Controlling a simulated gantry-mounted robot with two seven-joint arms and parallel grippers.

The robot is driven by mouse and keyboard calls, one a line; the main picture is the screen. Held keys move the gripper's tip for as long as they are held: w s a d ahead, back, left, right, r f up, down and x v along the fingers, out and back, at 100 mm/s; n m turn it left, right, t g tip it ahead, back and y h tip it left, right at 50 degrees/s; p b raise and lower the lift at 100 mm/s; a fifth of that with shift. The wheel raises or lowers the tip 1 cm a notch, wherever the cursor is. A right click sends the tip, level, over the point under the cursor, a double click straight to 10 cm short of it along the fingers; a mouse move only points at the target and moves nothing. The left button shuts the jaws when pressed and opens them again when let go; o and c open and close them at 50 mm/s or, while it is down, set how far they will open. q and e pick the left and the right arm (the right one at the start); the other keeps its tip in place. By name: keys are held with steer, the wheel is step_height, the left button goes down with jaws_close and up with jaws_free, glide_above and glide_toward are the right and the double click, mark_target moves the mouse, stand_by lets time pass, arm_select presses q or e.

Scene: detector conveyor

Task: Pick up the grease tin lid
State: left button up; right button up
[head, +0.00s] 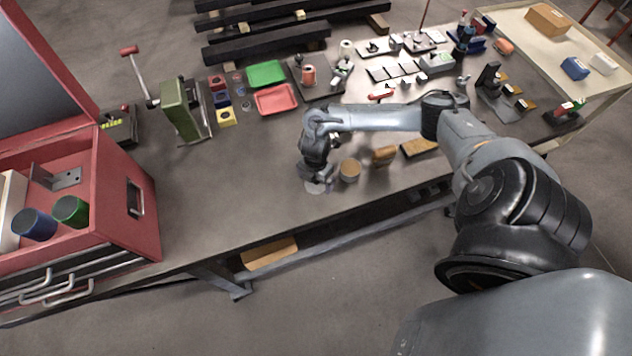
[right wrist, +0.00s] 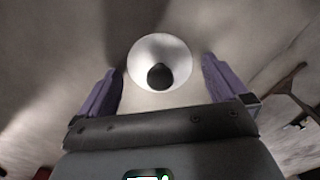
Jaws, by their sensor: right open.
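The grease tin lid (right wrist: 160,50) is a pale round disc with a dark knob in its middle. In the right wrist view it lies between and a little beyond my two purple fingers, with a gap on each side. In the head view the lid (head: 316,187) shows partly on the bench top, just under my right gripper (head: 314,174), which hides some of it. My right gripper is open and empty, pointing down. An open round tin (head: 349,171) with a tan filling stands just right of the lid. My left gripper is not in view.
A tan brush-like block (head: 384,156) stands right of the tin. Red (head: 277,99) and green (head: 266,74) trays lie farther back. A red tool chest (head: 125,200) stands at the left. The bench between chest and lid is clear; its front edge runs close to the lid.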

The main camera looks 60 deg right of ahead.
steer(key=c, duration=1)
steer(key=shift+r, duration=0.1)
